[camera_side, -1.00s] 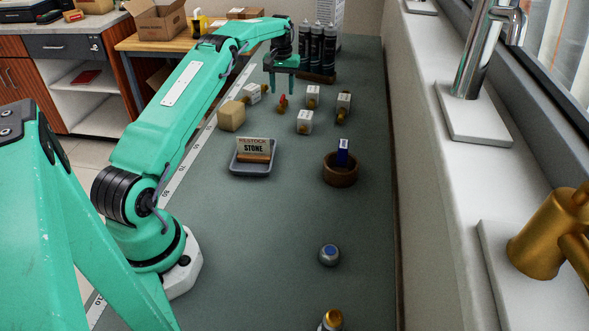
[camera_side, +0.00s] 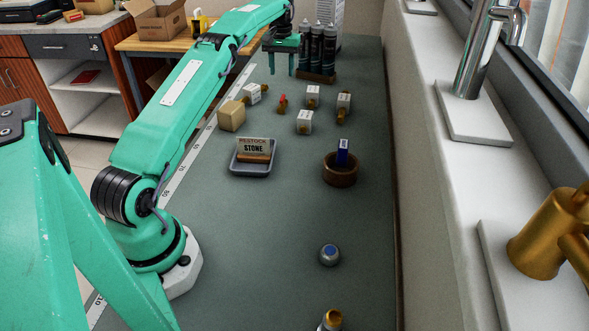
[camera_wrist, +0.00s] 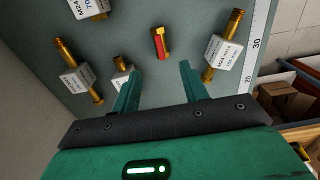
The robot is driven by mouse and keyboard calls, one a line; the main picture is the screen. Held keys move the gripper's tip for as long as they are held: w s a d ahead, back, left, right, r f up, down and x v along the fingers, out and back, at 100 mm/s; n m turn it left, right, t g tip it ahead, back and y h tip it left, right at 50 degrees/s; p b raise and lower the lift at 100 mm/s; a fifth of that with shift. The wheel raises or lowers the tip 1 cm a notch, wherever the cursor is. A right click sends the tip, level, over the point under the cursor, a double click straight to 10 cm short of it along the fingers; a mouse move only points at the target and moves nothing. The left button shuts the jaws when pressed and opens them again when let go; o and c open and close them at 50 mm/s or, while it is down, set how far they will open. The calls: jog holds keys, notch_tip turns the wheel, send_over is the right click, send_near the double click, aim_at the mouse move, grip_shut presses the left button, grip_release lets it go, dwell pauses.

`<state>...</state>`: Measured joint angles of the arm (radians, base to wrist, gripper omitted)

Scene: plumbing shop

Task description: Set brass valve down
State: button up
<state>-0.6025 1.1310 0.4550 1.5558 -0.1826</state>
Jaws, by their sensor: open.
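The brass valve (camera_side: 282,106), a small brass piece with a red handle, stands on the grey-green bench among the tagged fittings. In the wrist view the valve (camera_wrist: 159,43) lies beyond my fingertips, roughly centred between them, and nothing touches it. My gripper (camera_side: 281,70) is open and empty, above the bench and farther back than the valve in the side view. Its two green fingers (camera_wrist: 160,72) are spread apart in the wrist view.
Several white-tagged brass fittings (camera_side: 305,122) and a tan block (camera_side: 231,116) surround the valve. Dark tubes (camera_side: 316,48) stand in a rack right of my gripper. A grey tray (camera_side: 250,170) with a "RESTOCK STONE" card and a brown bowl (camera_side: 340,175) sit nearer. Bench between them is clear.

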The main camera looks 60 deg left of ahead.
jog(key=shift+r, duration=0.1)
jog(key=s+d+r+m+t, duration=0.2)
jog(key=s+d+r+m, duration=0.15)
jog(key=d+r, duration=1.4)
jog(key=s+d+r+m+t, duration=0.1)
jog(key=s+d+m+t, duration=0.15)
jog(key=s+d, duration=1.3)
jog(key=s+d+f+m, duration=0.1)
jog(key=s+d+f, duration=0.1)
jog(key=s, duration=0.4)
jog(key=s+d+f+m+t, duration=0.1)
jog(key=s+d+f+m, duration=0.1)
jog(key=s+f, duration=0.3)
jog(key=shift+s+d, duration=0.2)
jog(key=shift+s, duration=0.8)
